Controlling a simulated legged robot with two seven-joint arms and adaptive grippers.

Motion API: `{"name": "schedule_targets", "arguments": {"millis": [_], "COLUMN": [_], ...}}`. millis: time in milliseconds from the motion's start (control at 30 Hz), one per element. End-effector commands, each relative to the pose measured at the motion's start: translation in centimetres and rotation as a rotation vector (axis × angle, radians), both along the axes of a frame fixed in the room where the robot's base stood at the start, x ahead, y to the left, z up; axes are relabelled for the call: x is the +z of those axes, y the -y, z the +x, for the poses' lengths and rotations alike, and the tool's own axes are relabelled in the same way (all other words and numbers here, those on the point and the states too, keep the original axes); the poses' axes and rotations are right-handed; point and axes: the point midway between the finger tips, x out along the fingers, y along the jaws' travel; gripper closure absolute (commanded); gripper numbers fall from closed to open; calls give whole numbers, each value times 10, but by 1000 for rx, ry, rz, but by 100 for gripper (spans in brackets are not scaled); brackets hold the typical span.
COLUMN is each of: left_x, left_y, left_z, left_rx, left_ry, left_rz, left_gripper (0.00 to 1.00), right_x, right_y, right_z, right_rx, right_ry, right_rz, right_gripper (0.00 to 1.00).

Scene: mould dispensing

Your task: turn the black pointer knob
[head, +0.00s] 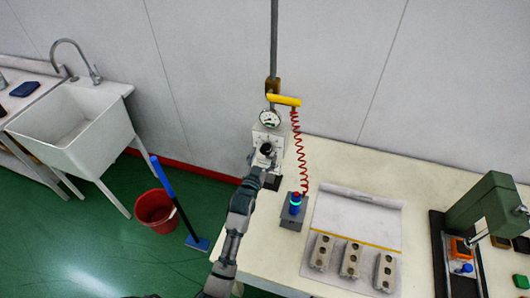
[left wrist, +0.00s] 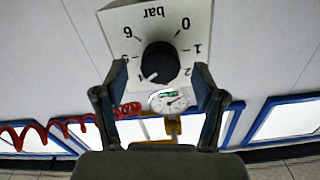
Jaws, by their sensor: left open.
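The black pointer knob (left wrist: 159,63) sits on a white dial plate (left wrist: 128,22), which appears upside down in the left wrist view with "bar" and scale numbers. In the head view the knob (head: 266,149) is on the white panel below a round gauge (head: 269,118). My left gripper (left wrist: 160,82) is open, with one finger on each side of the knob. Gaps show between the fingers and the knob. In the head view the left gripper (head: 260,165) is just below the knob.
A yellow handle (head: 284,100) and red coiled hose (head: 299,150) hang close right of the panel. A grey box with a blue-lit button (head: 294,204) stands on the table (head: 255,262). Several grey blocks (head: 350,259) and a green press (head: 485,208) are farther right.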

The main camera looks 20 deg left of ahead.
Motion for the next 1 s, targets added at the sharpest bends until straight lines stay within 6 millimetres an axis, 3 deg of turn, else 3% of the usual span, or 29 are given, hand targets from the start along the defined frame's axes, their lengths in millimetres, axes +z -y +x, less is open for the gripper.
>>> {"name": "schedule_targets", "arguments": {"millis": [200,500,733,867,1000], "left_x": [0,0,-1,0,3], "left_y": [1,1,1,1,1], "left_z": [20,21,21,21,22], "left_rx": [0,0,0,0,0], "left_ry": [0,0,-1,-2,-7], "left_rz": [0,1,1,-8,-109], "left_gripper": [30,30,87,90,90], "right_x": [1,1,1,2,18], "right_y": [2,1,1,0,-2], "right_z": [0,0,0,0,1], "right_rx": [1,1,1,0,-1], "right_ry": [0,0,0,0,2], "right_rz": [-2,-2,-1,0,2], "right_gripper": [60,60,60,60,60]}}
